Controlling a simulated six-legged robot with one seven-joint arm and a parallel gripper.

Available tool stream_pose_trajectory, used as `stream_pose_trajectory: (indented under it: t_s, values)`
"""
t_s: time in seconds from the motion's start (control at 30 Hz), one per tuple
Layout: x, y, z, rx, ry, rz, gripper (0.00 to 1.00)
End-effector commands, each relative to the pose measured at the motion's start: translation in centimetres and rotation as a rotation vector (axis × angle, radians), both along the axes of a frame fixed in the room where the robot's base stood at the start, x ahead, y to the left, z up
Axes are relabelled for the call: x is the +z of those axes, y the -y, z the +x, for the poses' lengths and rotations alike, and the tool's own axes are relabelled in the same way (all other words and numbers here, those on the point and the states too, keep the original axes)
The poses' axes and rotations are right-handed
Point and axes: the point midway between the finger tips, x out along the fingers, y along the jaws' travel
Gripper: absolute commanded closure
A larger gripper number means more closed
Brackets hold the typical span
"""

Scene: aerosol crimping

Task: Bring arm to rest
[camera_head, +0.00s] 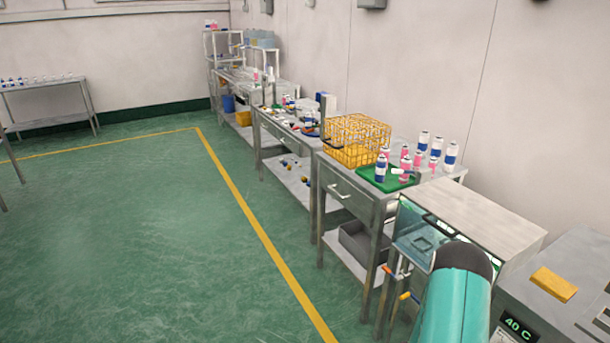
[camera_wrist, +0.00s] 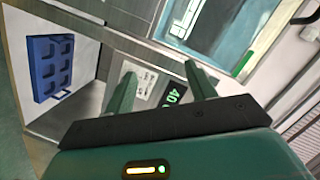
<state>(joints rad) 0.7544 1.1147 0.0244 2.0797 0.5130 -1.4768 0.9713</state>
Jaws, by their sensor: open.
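In the wrist view my gripper (camera_wrist: 160,92) is open, its two green fingers apart with nothing between them. Behind the fingers is the front of a grey machine with a green lit display (camera_wrist: 176,95). The same machine (camera_head: 560,295) stands at the lower right in the head view, its display reading 40 C. In the head view my teal arm reaches in from the bottom right, in front of a glass-fronted cabinet (camera_head: 475,215). My gripper is hidden in that view.
A blue compartmented rack (camera_wrist: 50,67) shows at the left of the wrist view. Aerosol cans (camera_head: 435,153), a green tray (camera_head: 380,182) and a yellow wire basket (camera_head: 355,140) stand on the bench along the wall. The green floor (camera_head: 130,240) left of the yellow line is clear.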

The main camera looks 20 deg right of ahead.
Motion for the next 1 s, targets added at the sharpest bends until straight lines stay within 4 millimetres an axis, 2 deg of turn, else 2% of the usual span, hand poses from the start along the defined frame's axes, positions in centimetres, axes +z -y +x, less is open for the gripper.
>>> stream_pose_trajectory:
  t_s: [0.03,0.2,0.37,0.5,0.63,0.77,0.87,1.0]
  values:
    - [1.9,-0.3,2.2,0.044,-0.009,0.018,0.45]
    - [6.9,-2.7,8.1,0.196,-0.081,0.097,0.45]
    - [11.8,-6.5,12.6,0.356,-0.166,0.150,0.45]
    - [16.1,-10.7,15.3,0.504,-0.251,0.179,0.45]
    - [20.0,-15.1,16.8,0.646,-0.341,0.190,0.45]
    - [23.7,-19.8,17.3,0.787,-0.437,0.187,0.45]
    - [26.4,-23.5,16.8,0.895,-0.516,0.175,0.45]
    - [29.9,-28.5,15.1,1.043,-0.633,0.146,0.45]
